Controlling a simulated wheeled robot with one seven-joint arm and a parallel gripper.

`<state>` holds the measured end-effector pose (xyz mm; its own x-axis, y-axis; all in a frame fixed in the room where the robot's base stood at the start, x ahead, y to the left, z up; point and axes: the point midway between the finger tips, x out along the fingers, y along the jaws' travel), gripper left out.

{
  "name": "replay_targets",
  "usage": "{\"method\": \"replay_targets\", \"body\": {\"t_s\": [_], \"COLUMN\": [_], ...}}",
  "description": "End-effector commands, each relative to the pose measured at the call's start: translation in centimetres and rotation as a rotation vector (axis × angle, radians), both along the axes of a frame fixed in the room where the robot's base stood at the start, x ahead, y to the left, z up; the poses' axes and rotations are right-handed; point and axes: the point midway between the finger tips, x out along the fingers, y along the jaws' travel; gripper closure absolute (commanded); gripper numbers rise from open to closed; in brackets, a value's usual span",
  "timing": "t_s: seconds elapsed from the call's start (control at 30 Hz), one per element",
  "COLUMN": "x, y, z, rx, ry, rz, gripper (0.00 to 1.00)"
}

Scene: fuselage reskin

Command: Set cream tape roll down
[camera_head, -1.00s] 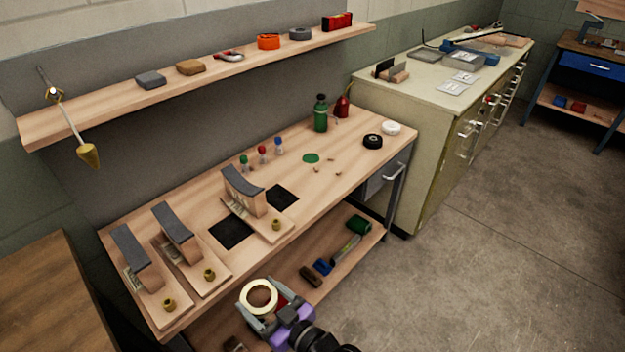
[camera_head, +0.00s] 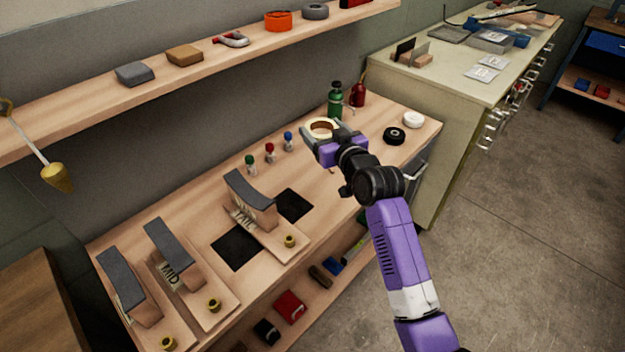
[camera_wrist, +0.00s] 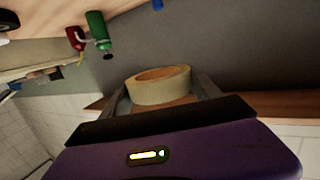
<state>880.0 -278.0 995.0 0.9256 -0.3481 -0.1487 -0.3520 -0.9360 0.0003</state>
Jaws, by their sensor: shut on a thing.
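The cream tape roll (camera_head: 321,125) is held in my gripper (camera_head: 322,137) over the right part of the wooden workbench (camera_head: 222,195). In the wrist view the roll (camera_wrist: 160,90) sits between the two fingers of my gripper (camera_wrist: 163,94), its round opening facing up. The fingers are shut on its sides. In the head view the roll is left of a black tape roll (camera_head: 394,135) and a white roll (camera_head: 413,119). I cannot tell how high it is above the bench top. My gripper and arm hide part of the bench below.
A green bottle (camera_head: 335,103) and a red can (camera_head: 357,94) stand just behind the held roll. Several small capped bottles, including a red-capped one (camera_head: 270,153), stand to the left. Stands with curved grey tops (camera_head: 250,190) fill the front left. A shelf (camera_head: 90,110) runs above.

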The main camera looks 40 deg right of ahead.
Motion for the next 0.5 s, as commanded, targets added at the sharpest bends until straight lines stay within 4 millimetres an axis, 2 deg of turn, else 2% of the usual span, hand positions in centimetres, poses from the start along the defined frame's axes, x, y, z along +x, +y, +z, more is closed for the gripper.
{"method": "replay_targets", "body": {"t_s": [0.5], "x": [-0.1], "y": [0.0], "z": [-12.4], "rx": [0.004], "ry": [0.004], "rz": [0.000], "gripper": [0.68]}}
